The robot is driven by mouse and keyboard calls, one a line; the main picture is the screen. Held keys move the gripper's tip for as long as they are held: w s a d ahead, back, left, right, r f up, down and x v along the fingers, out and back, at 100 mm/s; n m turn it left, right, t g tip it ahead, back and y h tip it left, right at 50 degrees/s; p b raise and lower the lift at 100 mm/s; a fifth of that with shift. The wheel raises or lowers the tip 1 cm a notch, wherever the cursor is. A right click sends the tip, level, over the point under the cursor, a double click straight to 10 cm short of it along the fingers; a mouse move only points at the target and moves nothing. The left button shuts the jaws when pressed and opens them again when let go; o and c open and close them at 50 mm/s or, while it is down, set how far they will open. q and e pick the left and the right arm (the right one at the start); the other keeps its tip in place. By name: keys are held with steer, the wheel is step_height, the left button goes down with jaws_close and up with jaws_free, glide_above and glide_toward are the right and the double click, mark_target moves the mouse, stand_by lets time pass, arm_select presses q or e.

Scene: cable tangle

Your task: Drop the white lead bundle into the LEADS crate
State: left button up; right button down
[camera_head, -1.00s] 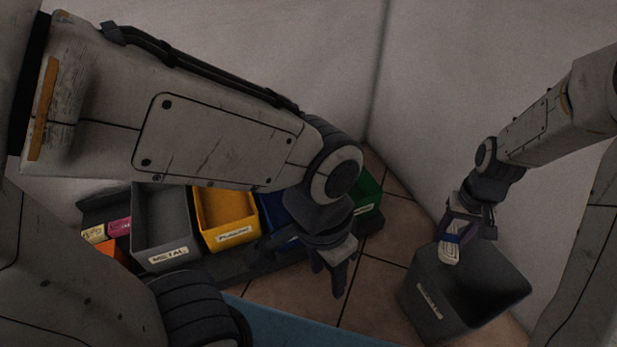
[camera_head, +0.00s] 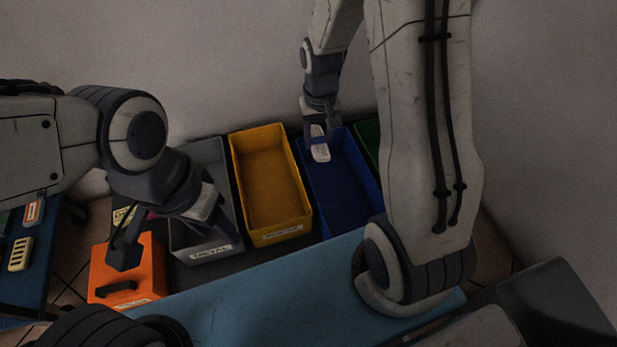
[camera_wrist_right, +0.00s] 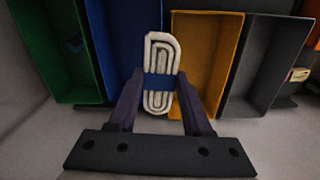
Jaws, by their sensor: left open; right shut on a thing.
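The white lead bundle (camera_head: 320,151), a looped coil with a blue band, hangs from my right gripper (camera_head: 318,130). In the right wrist view the bundle (camera_wrist_right: 161,50) stands between the two fingers of my gripper (camera_wrist_right: 160,98). In the head view it is over the far left part of the blue crate (camera_head: 345,205); I cannot tell how high above it. No label on the blue crate is readable, and I see no readable LEADS label. My left gripper (camera_head: 172,238) is open near the orange box and the grey METAL crate.
A yellow crate (camera_head: 270,185) stands between the blue crate and the METAL crate (camera_head: 208,253). A green crate (camera_head: 367,142) is partly hidden behind my right arm. An orange box (camera_head: 140,287) stands at left. A dark bin (camera_head: 560,300) is at lower right.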

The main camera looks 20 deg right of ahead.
steer(key=d+f+m+b, duration=0.2)
steer(key=d+f+m, duration=0.1)
steer(key=f+m, duration=0.2)
steer(key=w+d+f+m+b, duration=0.1)
steer(key=d+f+m, duration=0.3)
steer(key=f, duration=0.6)
steer(key=d+f+m+b, duration=0.2)
steer(key=d+f+m, duration=0.1)
steer(key=f+m, duration=0.3)
steer(key=shift+w+d+f+m+b, duration=0.3)
steer(key=shift+d+f+b, duration=0.1)
steer(key=shift+f, duration=0.5)
steer(key=shift+c, duration=1.3)
jaws_free()
steer(key=shift+r, duration=0.15)
